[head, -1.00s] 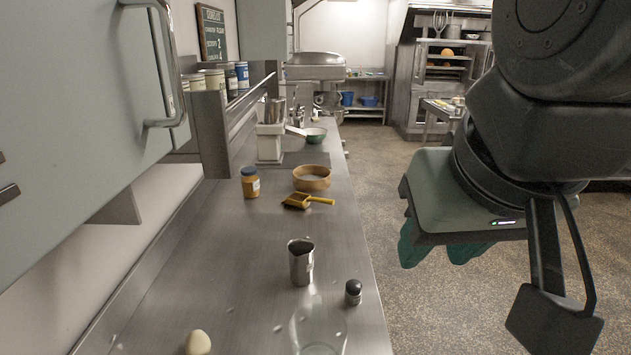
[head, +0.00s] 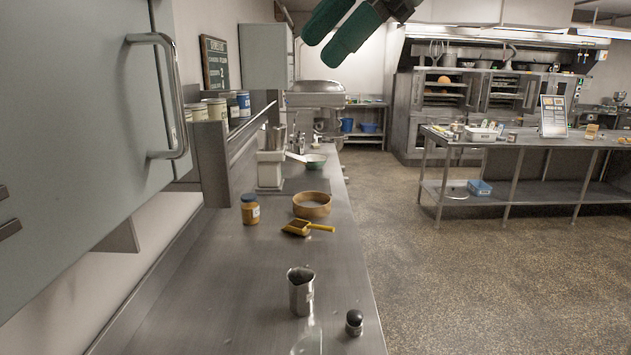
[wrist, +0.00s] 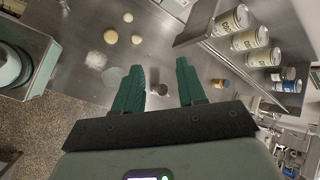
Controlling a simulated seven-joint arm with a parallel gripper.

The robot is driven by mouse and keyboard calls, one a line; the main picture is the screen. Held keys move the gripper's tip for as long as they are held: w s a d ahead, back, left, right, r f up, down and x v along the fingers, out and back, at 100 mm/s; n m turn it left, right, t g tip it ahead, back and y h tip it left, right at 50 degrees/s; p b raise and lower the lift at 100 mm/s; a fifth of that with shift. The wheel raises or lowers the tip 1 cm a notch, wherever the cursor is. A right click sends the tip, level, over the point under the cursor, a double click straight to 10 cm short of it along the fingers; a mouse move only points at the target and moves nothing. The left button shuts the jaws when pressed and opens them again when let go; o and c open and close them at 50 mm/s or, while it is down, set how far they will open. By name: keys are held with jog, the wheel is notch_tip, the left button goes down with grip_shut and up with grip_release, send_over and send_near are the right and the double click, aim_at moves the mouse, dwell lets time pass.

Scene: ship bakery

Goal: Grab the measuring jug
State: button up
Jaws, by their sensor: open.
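A steel jug (head: 301,293) with a dark opening stands upright on the counter in the head view, near its right edge. A clear glass vessel (head: 308,343) is cut off at the bottom edge; I cannot tell which of the two is the measuring jug. My gripper (head: 322,48) is high at the top of the head view, well above the counter and apart from both. In the wrist view my gripper (wrist: 158,70) has its green fingers spread with nothing held, and the counter lies beyond them. Small shapes there are hard to make out.
A dark-capped shaker (head: 354,322) stands right of the steel jug. Farther back are a yellow scoop (head: 305,229), a wooden-rimmed round container (head: 312,205) and a jar (head: 250,210). A wall cabinet (head: 85,130) and a shelf overhang the left side. Several pale round pieces (wrist: 128,17) lie on the counter.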

jog(key=w+d+r+m+y, duration=0.3)
jog(key=w+d+m+y, duration=0.7)
jog(key=w, duration=0.1)
send_near(316, 342)
jog(key=shift+n, duration=0.3)
jog(key=w+f, duration=0.2)
jog(key=w+d+f, duration=0.1)
jog(key=w+f, duration=0.1)
jog(key=shift+w, duration=0.25)
jog(key=shift+a+f, duration=0.15)
jog(key=shift+f, duration=0.2)
jog(key=shift+a, duration=0.3)
jog(key=a, duration=1)
jog(key=shift+w, duration=0.1)
grip_shut()
